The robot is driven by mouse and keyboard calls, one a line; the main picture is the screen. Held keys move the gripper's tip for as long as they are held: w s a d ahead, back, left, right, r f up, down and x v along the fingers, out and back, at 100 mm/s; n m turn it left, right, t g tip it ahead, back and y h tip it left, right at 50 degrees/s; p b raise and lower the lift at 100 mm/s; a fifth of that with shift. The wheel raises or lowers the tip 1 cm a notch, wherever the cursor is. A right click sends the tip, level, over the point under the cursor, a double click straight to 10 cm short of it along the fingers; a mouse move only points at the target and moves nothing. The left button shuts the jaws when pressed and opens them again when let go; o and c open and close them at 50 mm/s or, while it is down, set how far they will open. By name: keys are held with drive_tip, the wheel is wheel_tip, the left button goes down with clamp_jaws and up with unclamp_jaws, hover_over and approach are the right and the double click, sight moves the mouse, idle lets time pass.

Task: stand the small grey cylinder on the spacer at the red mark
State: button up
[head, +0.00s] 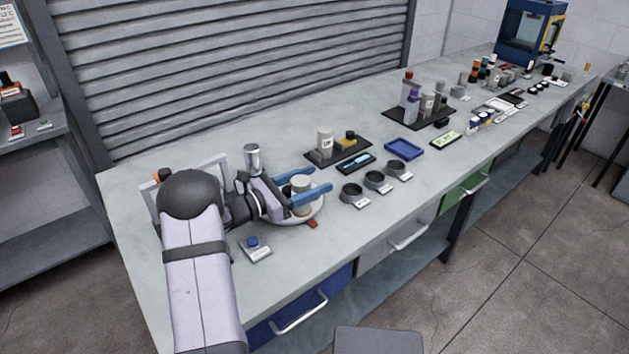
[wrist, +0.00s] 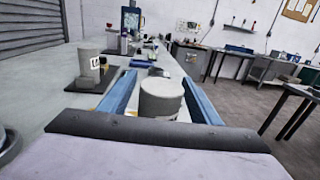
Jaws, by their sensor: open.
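A small grey cylinder (head: 301,181) stands upright between the two blue fingers of my gripper (head: 322,192). It also shows in the wrist view (wrist: 161,98), between the fingers (wrist: 160,100), with a gap visible on its right side. The gripper is open around it. A tan piece (head: 302,209), which looks like the spacer, shows below the cylinder; the near finger partly hides where they meet. Both are over a round pale plate (head: 316,212). The red mark (head: 313,223) is at the plate's front rim.
A dark tray (head: 357,151) behind the fingers holds a larger labelled grey cylinder (head: 325,144). Several dark rings (head: 352,192) stand to the right of the plate. A blue-button box (head: 253,246) is in front of the arm. A blue tray (head: 404,149) lies farther right.

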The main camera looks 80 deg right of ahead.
sight(292, 189)
drive_tip(key=b+v, duration=0.1)
drive_tip(key=v, duration=0.9)
drive_tip(key=shift+w+a, duration=0.45)
drive_tip(key=shift+w, duration=0.05)
